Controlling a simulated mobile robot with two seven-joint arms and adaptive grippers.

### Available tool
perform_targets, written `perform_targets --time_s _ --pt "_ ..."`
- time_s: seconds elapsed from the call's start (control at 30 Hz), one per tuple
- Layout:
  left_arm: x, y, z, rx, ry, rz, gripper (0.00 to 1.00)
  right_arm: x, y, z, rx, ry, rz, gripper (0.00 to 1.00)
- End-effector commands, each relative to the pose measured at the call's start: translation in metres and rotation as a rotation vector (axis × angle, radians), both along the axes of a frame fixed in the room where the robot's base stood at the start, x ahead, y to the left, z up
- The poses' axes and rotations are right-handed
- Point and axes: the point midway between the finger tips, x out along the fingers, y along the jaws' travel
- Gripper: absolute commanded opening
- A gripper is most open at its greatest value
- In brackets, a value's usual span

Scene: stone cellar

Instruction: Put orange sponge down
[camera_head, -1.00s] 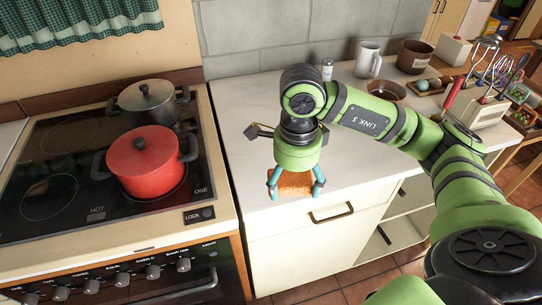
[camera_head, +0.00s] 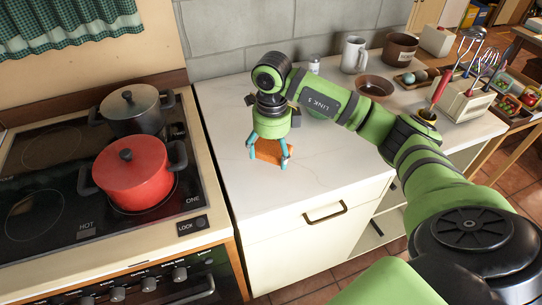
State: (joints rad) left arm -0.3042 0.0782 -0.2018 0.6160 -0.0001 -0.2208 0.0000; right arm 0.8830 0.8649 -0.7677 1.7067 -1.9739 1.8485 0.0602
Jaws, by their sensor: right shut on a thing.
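The orange sponge (camera_head: 271,151) is between the fingers of my right gripper (camera_head: 268,160), over the white marble counter (camera_head: 335,165) just right of the stove. My right gripper points down and its teal fingers are shut on the sponge from two sides. The sponge is low, at or just above the counter top; I cannot tell whether it touches. The gripper body and fingers hide part of it. My left gripper is out of view.
A red pot (camera_head: 131,178) and a dark pot (camera_head: 133,112) stand on the stove at left. A brown bowl (camera_head: 375,87), a white mug (camera_head: 354,54) and a brown pot (camera_head: 400,49) stand at the back. Counter around the sponge is clear.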

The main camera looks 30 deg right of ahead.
Motion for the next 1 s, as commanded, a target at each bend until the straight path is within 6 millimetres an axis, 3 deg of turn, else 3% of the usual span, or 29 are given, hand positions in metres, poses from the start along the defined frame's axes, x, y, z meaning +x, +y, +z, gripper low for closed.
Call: perform_targets --time_s 0.17,0.4,0.8,0.83,0.87,1.0 --pt "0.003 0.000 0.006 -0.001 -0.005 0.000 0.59 0.006 -0.002 -0.010 -0.001 0.004 0.001 0.54" --pt "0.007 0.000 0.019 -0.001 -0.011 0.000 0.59 0.006 -0.002 -0.041 -0.001 0.002 0.001 0.54" --pt "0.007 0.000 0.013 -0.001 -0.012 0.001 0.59 0.006 -0.002 -0.049 -0.002 -0.001 0.001 0.54" --pt "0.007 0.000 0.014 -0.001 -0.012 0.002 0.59 0.006 -0.002 -0.049 -0.002 -0.001 0.001 0.84" --pt "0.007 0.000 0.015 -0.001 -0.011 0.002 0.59 0.006 -0.002 -0.048 -0.002 -0.001 0.001 0.96" --pt "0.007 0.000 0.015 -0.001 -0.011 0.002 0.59 0.006 -0.002 -0.048 -0.001 -0.001 0.001 1.00"
